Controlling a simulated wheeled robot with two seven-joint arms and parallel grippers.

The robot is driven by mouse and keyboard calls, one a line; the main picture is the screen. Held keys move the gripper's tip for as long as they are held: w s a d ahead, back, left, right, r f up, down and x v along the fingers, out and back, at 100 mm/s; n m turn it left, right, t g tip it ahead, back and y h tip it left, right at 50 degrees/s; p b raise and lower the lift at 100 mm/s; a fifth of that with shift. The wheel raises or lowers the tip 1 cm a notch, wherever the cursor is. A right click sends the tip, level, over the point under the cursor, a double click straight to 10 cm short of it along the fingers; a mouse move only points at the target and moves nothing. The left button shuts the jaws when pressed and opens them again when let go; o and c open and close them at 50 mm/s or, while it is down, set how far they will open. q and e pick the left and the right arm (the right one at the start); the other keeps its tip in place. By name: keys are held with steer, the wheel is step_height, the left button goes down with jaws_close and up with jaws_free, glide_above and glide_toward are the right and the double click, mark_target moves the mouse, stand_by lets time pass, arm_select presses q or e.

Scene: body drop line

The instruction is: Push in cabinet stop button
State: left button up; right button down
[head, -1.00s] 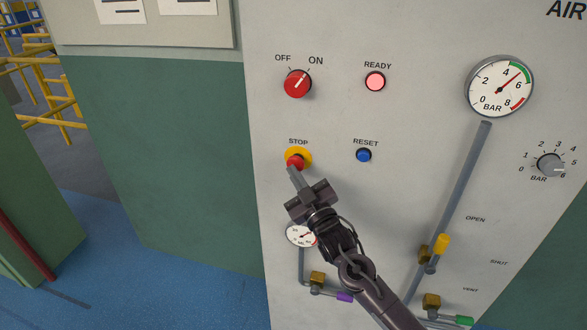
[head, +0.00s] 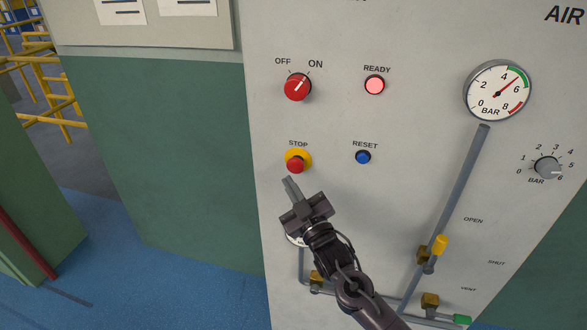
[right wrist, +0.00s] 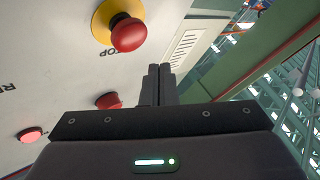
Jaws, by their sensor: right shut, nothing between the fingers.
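The stop button (head: 295,165) is a red mushroom head on a yellow collar, under the label STOP on the pale cabinet panel (head: 330,120). It also shows in the right wrist view (right wrist: 128,34), standing out from its yellow base. My right gripper (head: 289,184) is shut and empty. In the head view its fingertips are just below the stop button, with a visible gap between. In the right wrist view the shut fingers (right wrist: 160,75) point past the button, which is up and left of them. My left gripper is not in view.
A red OFF/ON knob (head: 297,87) is above the stop button, pointing toward ON. A pink READY lamp (head: 374,85) and a blue RESET button (head: 363,157) are to the right. A pressure gauge (head: 497,91), pipes and a yellow-handled valve (head: 439,246) are farther right.

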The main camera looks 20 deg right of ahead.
steer(key=shift+s+a+p, duration=0.25)
steer(key=shift+s+a, duration=0.25)
steer(key=shift+s, duration=0.3)
steer(key=shift+s+a+p, duration=0.2)
steer(key=shift+s+a, duration=0.3)
steer(key=shift+s, duration=0.25)
